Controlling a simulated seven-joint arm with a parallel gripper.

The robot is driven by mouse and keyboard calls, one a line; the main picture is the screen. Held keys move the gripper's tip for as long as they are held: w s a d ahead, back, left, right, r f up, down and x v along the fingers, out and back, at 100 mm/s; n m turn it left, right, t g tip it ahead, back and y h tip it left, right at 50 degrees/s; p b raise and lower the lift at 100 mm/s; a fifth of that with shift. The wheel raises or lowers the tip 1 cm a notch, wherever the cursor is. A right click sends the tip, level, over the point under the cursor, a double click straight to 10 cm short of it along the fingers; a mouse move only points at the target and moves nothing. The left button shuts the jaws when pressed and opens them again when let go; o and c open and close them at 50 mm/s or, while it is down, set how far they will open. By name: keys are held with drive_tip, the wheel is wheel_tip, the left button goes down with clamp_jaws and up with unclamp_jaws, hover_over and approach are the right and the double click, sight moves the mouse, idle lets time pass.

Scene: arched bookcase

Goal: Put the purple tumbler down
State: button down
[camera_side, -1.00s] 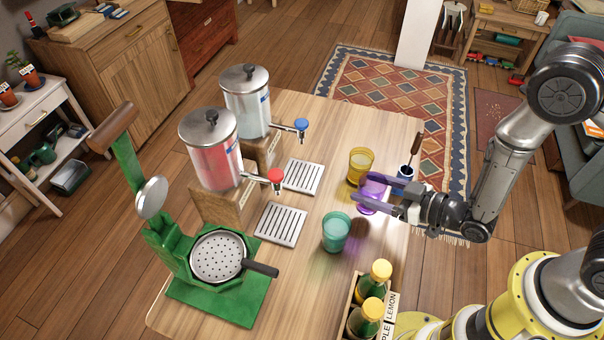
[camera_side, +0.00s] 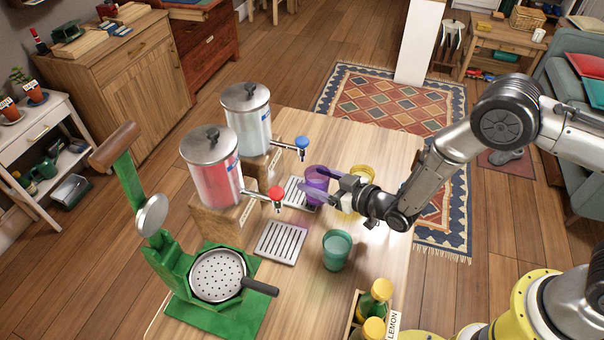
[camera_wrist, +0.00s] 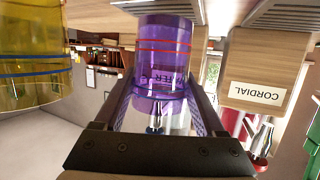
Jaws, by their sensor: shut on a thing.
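The purple tumbler (camera_side: 316,178) is see-through and upright in the side view, at the right edge of the far drip tray (camera_side: 296,193). My gripper (camera_side: 318,192) is shut on it, one finger on each side. The wrist view, which is upside down, shows the tumbler (camera_wrist: 163,65) between the fingers (camera_wrist: 163,105), with red and blue rings and printed lettering. I cannot tell whether its base touches the tray or hangs just above it. Part of the tray is hidden behind the tumbler and fingers.
The blue-tap dispenser (camera_side: 247,118) stands behind the far tray, its tap (camera_side: 301,148) close to the tumbler. A red dispenser (camera_side: 212,170), near tray (camera_side: 280,242), teal tumbler (camera_side: 336,250) and bottle crate (camera_side: 392,322) stand nearer. A yellow tumbler (camera_side: 362,174) is partly hidden behind my gripper.

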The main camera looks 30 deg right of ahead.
sight(308, 177)
drive_tip(key=x, duration=0.5)
drive_tip(key=shift+r, duration=0.25)
drive_tip(key=shift+f, duration=0.25)
drive_tip(key=shift+f, duration=0.2)
unclamp_jaws()
drive_tip(key=shift+r, duration=0.2)
drive_tip(key=v, duration=1.2)
